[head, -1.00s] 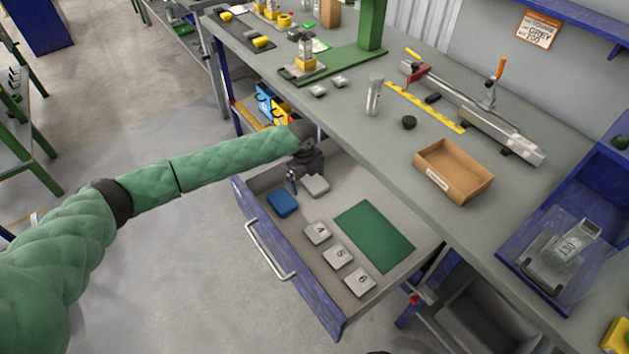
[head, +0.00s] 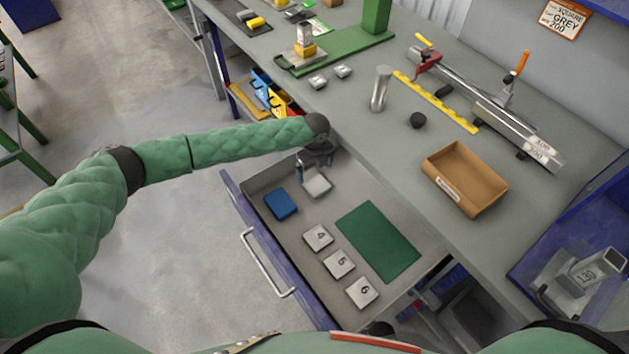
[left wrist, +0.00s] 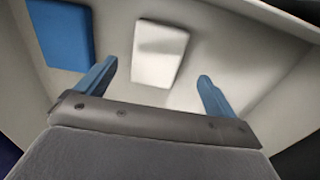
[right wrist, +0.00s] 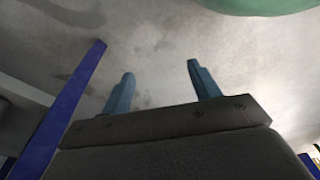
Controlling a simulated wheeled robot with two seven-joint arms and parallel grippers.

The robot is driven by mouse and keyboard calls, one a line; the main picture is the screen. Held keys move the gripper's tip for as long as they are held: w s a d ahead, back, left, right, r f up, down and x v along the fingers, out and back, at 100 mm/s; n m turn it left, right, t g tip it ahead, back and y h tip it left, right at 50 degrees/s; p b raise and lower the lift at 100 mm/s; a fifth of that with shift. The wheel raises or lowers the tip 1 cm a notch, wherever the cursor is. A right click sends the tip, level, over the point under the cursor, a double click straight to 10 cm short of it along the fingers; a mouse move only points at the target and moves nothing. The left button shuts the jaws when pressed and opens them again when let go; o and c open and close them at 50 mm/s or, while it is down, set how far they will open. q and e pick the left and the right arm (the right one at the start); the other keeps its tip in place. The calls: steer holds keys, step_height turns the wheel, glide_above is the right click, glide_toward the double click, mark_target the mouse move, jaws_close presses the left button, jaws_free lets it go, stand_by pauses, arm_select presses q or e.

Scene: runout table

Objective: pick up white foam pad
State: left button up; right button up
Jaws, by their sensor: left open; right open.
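The white foam pad (head: 317,182) lies in the open drawer, near its far left end. It also shows in the left wrist view (left wrist: 159,54), flat on the drawer floor. My left gripper (head: 316,160) is at the pad's far side in the head view. In the left wrist view my left gripper (left wrist: 157,85) is open and empty, with the pad ahead of and between the lines of its two blue fingers. My right gripper (right wrist: 160,78) is open and empty, over bare floor in the right wrist view. It is not clearly seen in the head view.
A blue pad (head: 281,204) lies left of the white one. Numbered blocks (head: 339,263) and a green mat (head: 377,241) share the drawer (head: 292,263). The bench top (head: 375,130) overhangs the drawer's back. A brown tray (head: 465,179) stands on the bench.

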mark_target(314, 181)
arm_select(q)
steer(key=f, duration=0.1)
steer(key=f+p, duration=0.2)
steer(key=shift+s+a+f, duration=0.1)
steer(key=shift+s+f, duration=0.15)
steer(key=shift+s, duration=0.05)
steer(key=shift+f+p, duration=0.35)
steer(key=shift+f, duration=0.5)
steer(key=c, duration=1)
arm_select(e)
steer(key=s+d+f, duration=0.2)
steer(key=s+f, duration=0.1)
steer(key=f, duration=0.2)
steer(key=shift+d, duration=0.4)
